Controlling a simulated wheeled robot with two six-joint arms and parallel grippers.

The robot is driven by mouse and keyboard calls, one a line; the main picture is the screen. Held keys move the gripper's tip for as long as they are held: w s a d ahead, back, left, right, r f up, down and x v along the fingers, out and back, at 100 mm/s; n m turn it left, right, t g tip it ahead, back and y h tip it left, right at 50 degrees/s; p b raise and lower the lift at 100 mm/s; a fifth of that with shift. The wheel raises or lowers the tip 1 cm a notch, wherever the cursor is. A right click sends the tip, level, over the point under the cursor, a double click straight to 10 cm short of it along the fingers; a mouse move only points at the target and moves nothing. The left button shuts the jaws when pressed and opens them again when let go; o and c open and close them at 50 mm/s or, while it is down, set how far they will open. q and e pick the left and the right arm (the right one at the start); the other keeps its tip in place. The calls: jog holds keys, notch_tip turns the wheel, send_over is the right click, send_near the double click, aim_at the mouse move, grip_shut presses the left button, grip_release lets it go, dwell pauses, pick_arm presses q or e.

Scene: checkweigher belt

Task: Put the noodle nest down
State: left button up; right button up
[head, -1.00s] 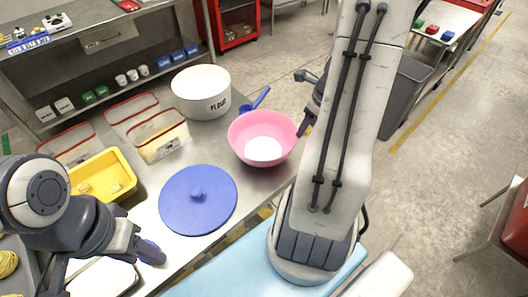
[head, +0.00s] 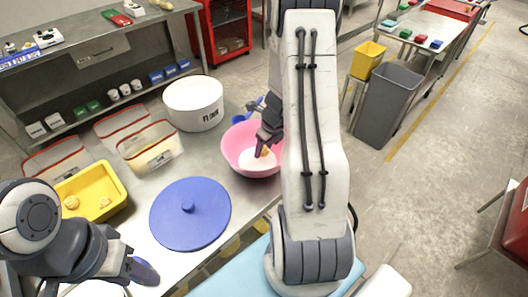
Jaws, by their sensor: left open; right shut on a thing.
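My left gripper (head: 125,279) is open at the lower left, in front of the blue lid. Two small pale yellow nests (head: 72,203) lie in the yellow tray (head: 118,191) at the left.
The round blue lid (head: 205,225) lies on the steel bench. A white flour tub (head: 189,117) stands behind the bowl, with a blue scoop handle beside it. Clear red-rimmed containers (head: 149,152) stand at the left. My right arm hides the bowl's right side.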

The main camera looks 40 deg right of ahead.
jog(key=shift+f, duration=0.15)
jog(key=shift+f+b, duration=0.45)
jog(key=shift+f, duration=0.15)
jog(key=o, duration=1.3)
